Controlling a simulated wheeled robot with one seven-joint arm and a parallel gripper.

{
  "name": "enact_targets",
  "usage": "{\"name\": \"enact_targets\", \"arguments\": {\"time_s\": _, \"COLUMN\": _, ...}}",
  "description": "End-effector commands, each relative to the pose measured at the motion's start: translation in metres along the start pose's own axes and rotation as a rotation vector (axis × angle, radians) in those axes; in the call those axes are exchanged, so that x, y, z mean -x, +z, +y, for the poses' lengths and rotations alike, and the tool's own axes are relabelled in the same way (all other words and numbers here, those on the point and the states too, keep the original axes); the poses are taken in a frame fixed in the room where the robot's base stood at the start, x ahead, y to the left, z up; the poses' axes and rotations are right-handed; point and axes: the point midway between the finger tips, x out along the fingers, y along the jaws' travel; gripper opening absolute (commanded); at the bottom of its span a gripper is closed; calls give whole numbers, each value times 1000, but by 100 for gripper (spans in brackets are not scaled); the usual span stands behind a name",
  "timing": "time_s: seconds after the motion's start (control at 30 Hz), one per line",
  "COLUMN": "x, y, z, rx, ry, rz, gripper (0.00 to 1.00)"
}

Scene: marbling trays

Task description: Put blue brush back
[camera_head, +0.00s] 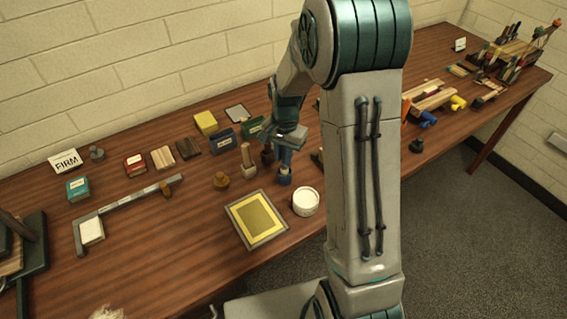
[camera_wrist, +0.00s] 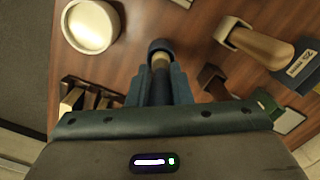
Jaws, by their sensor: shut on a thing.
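My gripper (camera_head: 285,158) points down over the middle of the table. In the wrist view its two blue-grey fingers (camera_wrist: 160,84) are shut on the pale handle of the blue brush (camera_wrist: 160,62). A dark blue round cup or collar (camera_wrist: 157,46) surrounds the handle's far end; it also shows below the fingers in the head view (camera_head: 284,178). I cannot tell whether this is a holder or part of the brush. Beside it stand a pale block with a wooden handle (camera_head: 249,170) and a dark brown block (camera_head: 267,155).
A white round tub (camera_head: 305,202) and a yellow framed tray (camera_head: 257,221) are close in front. Small boxes (camera_head: 225,139) stand behind. A metal straightedge (camera_head: 125,208) lies left. My arm hides part of the table to the right.

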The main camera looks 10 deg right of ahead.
Motion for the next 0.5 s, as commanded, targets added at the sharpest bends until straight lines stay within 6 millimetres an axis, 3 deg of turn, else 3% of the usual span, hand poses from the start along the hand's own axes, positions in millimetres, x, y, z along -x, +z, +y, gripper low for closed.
{"name": "enact_targets", "arguments": {"time_s": 0.03, "x": -13, "y": -1, "z": 0, "rx": -1, "ry": 1, "rz": -1, "gripper": 0}}
{"name": "enact_targets", "arguments": {"time_s": 0.17, "x": -30, "y": -2, "z": 1, "rx": -1, "ry": 1, "rz": -1, "gripper": 0}}
{"name": "enact_targets", "arguments": {"time_s": 0.5, "x": -31, "y": -2, "z": 1, "rx": 0, "ry": 1, "rz": -1, "gripper": 0}}
